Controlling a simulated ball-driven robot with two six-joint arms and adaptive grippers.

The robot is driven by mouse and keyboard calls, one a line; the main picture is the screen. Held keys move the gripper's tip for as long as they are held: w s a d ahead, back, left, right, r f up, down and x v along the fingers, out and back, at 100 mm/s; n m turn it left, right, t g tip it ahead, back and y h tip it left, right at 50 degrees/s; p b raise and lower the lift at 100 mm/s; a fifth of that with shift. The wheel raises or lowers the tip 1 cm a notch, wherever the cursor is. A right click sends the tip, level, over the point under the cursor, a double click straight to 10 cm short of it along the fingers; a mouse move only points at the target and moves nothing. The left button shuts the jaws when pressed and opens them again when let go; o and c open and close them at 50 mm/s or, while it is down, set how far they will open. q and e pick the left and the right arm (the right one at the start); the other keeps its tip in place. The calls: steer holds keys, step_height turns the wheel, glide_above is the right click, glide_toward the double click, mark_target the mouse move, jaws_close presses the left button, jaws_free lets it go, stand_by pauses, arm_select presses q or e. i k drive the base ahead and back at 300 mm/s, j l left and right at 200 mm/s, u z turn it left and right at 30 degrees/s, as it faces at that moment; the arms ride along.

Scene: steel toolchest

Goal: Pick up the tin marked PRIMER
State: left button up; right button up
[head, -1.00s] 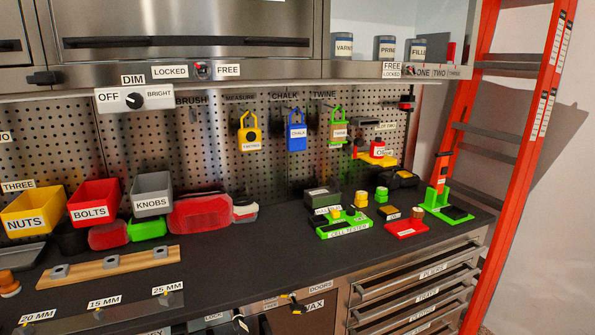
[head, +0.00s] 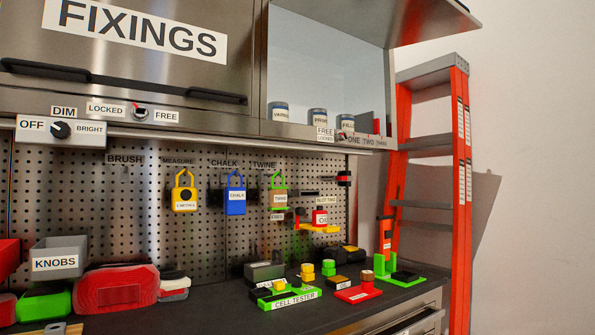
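The tin marked PRIMER (head: 317,119) stands upright in the open upper cabinet at the right, a blue-grey tin with a pale label partly cut off by the cabinet's lower edge. It is the middle one of three tins. The VARNISH tin (head: 279,112) is to its left and the tin whose label starts FILL (head: 347,123) is to its right. Neither of my grippers shows in the head view.
The cabinet door (head: 430,20) is raised above the opening. A lower rail (head: 300,131) with FREE/LOCKED labels runs below the tins. An orange ladder (head: 462,180) stands right of the cabinet. Padlock-shaped holders hang on the pegboard (head: 130,200). The bench (head: 220,315) holds several items.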

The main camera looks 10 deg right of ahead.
mark_target(315, 117)
steer(key=i+l+u, duration=0.1)
steer(key=l+u, duration=0.25)
steer(key=l, duration=1.35)
steer(key=l+u, duration=0.4)
steer(key=l, duration=1.3)
steer(key=k, duration=0.05)
